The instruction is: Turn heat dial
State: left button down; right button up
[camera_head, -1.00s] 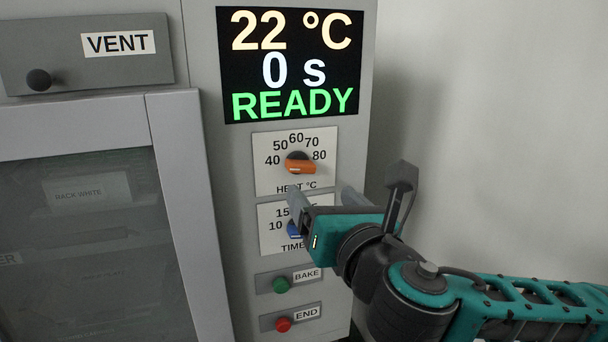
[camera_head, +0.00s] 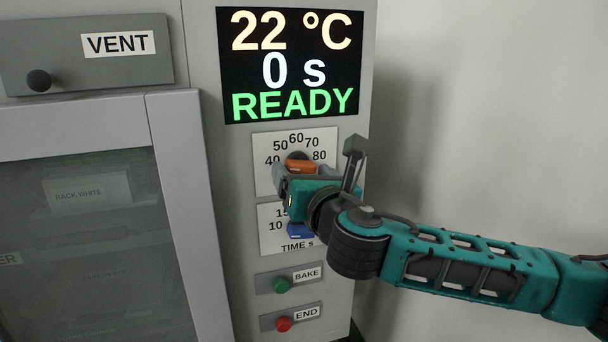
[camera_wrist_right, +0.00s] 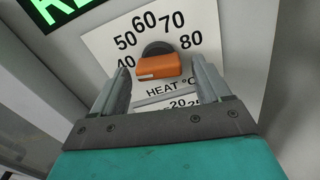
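The orange heat dial (camera_head: 300,165) sits on its white plate marked 40 to 80 on the machine's front. It also shows in the right wrist view (camera_wrist_right: 158,66), between and beyond the two fingertips. My right gripper (camera_head: 301,175) is open in front of the lower part of the heat plate (camera_head: 262,150). In the right wrist view my right gripper (camera_wrist_right: 160,80) has a finger on each side of the dial, and no contact is visible. The arm hides part of the plate's lower right. My left gripper is not in view.
The blue time dial (camera_head: 300,231) is just below my right gripper. Below it are the green BAKE button (camera_head: 281,285) and red END button (camera_head: 283,324). A display (camera_head: 290,65) above reads 22 °C, 0 s, READY. A VENT slider (camera_head: 39,80) and glass door (camera_head: 90,240) are left.

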jog(key=c, duration=1)
jog(key=shift+m, duration=0.3)
jog(key=m+p, duration=0.1)
jog(key=m, duration=0.3)
jog(key=m+p, duration=0.1)
jog(key=m, duration=0.3)
jog(key=m+p, duration=0.1)
jog(key=m, duration=0.2)
jog(key=shift+a+r+m, duration=0.2)
jog(key=shift+a+m, duration=0.05)
jog(key=shift+m, duration=0.15)
jog(key=shift+r+m+p, duration=0.1)
jog(key=shift+m+p, duration=0.55)
jog(key=shift+m, duration=1.05)
